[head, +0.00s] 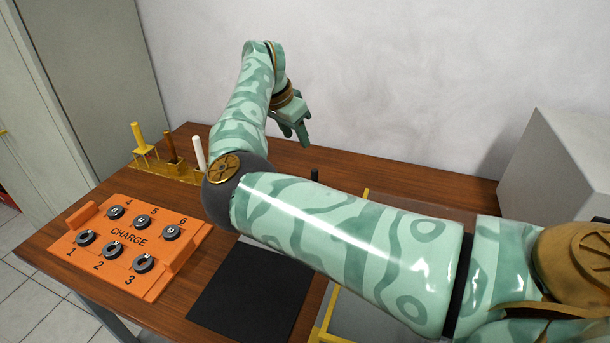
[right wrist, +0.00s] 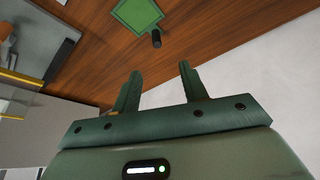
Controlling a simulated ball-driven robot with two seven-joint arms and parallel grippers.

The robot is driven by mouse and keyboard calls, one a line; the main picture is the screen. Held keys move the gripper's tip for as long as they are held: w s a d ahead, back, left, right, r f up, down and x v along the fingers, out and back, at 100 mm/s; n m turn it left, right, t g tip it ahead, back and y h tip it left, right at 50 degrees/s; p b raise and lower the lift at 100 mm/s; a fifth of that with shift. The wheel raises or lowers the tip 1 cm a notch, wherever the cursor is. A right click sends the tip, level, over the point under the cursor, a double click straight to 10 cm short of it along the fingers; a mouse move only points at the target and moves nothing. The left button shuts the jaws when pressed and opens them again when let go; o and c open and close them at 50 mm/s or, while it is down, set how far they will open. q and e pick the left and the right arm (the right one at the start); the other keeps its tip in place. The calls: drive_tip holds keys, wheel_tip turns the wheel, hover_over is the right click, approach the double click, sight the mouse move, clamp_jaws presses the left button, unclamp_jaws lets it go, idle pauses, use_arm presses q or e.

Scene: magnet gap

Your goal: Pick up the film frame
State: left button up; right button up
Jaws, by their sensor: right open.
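The film frame (right wrist: 138,14) shows in the right wrist view as a green square panel with a paler rim, lying on the wooden table at the top. Its short dark handle (right wrist: 156,39) sticks up at one corner. In the head view a dark upright post (head: 314,174) behind my right forearm looks like this handle; the panel is hidden by the arm. My right gripper (head: 294,136) is above the back of the table, open and empty, its fingers (right wrist: 160,68) apart from the frame and handle. My left gripper is not in view.
An orange CHARGE tray (head: 188,248) holding several dark round pieces stands at the left. Behind it is a yellow rack (head: 180,175) with upright handles. A black mat (head: 250,295) lies in front. A large grey box (head: 560,165) stands at the right, and a wall is behind.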

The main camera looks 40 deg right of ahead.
drive_tip(key=b, duration=0.4)
approach(314, 171)
drive_tip(key=x, duration=0.4)
drive_tip(key=shift+w+f, duration=0.25)
drive_tip(key=shift+f, duration=0.15)
drive_tip(key=shift+b+x, duration=0.3)
drive_tip(key=shift+x, duration=0.45)
drive_tip(key=b+x, duration=0.2)
drive_tip(key=x, duration=0.2)
drive_tip(key=shift+s+d+f, duration=0.1)
drive_tip(key=shift+s, duration=0.1)
drive_tip(key=shift+d+f+b, duration=0.2)
drive_tip(key=shift+f+b, duration=0.15)
drive_tip(key=shift+b, duration=0.05)
drive_tip(key=shift+r, duration=0.3)
drive_tip(key=shift+c, duration=1.2)
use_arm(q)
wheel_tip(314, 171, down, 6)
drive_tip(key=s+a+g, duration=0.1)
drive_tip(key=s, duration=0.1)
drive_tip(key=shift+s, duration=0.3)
use_arm(e)
clamp_jaws()
